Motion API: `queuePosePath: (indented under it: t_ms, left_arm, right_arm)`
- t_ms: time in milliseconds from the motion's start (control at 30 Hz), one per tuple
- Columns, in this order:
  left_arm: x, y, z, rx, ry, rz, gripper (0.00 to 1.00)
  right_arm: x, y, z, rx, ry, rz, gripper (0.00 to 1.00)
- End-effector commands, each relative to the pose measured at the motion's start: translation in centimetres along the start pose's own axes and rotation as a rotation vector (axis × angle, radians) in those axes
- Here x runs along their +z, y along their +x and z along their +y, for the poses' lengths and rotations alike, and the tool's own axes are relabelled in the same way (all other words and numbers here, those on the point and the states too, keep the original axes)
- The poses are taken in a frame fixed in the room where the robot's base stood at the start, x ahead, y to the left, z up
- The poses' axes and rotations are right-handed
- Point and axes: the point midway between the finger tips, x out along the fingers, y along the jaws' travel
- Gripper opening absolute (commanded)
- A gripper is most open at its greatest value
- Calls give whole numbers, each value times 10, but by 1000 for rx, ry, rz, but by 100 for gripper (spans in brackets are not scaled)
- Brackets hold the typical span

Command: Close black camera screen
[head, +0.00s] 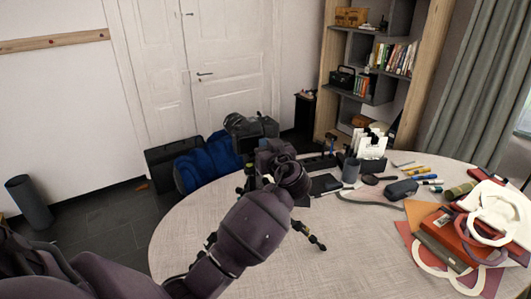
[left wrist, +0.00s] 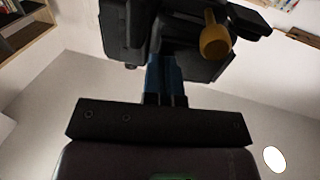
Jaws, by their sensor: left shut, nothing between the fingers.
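The black camera (head: 246,128) stands on a small tripod at the far left edge of the round table. One dark tripod leg (head: 311,236) shows in front of my arm; my forearm and wrist hide most of the tripod. I cannot make out the camera's screen clearly or tell its angle. My left gripper is beside the camera, largely behind my wrist in the head view. In the left wrist view my left gripper (left wrist: 166,78) is shut and empty, its fingertips close to the camera's dark body (left wrist: 140,35); contact is unclear. My right gripper is out of view.
The round table (head: 330,262) holds a grey cup (head: 350,170), a black case (head: 401,190), pens and a stack of books (head: 450,238) at the right. A blue bag (head: 207,162) lies behind the table. The table's front middle is clear.

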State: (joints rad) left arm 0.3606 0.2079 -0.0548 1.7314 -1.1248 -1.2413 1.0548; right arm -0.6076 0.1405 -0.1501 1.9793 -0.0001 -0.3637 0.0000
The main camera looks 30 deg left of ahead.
Motion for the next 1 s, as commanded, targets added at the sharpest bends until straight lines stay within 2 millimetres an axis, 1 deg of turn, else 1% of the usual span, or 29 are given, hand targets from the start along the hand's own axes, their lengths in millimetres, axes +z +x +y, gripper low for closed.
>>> queuePosePath:
  t_ms: [33,100,400,600,1000]
  left_arm:
    - [6,1,2,-17,-2,-3,0]
    - [7,3,2,-47,-1,-4,0]
    - [7,12,5,-176,4,-6,0]
    - [4,14,4,-207,4,-6,0]
    - [3,14,4,-206,4,-5,0]
  right_arm:
    - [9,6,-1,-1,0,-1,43]
    - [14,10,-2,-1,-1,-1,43]
    - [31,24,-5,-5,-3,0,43]
    - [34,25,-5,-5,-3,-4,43]
    - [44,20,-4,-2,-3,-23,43]
